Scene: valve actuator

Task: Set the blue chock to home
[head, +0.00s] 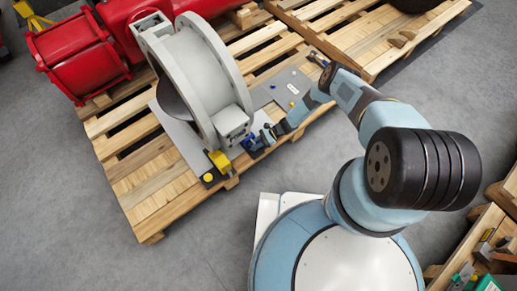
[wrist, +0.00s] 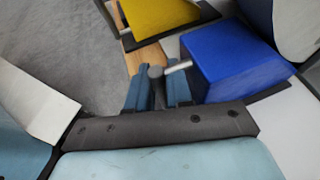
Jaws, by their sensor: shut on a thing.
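The blue chock (head: 250,143) sits by the foot of the grey ring-shaped valve body, at the near edge of the pallet. In the wrist view the blue chock (wrist: 228,60) is a large blue block with a light rod ending in a dark grey knob (wrist: 156,73). My gripper (head: 267,136) reaches in from the right. In the wrist view my gripper (wrist: 157,88) has its two blue fingers on either side of the knob, shut on the chock's handle. The chock's underside is mostly hidden. No mark for home can be made out.
A yellow chock (head: 219,161) sits to the left of the blue one, and in the wrist view the yellow chock (wrist: 160,14) is close beyond it. The grey valve body (head: 205,75) stands behind. A grey plate (head: 288,88) with small parts lies to the right.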

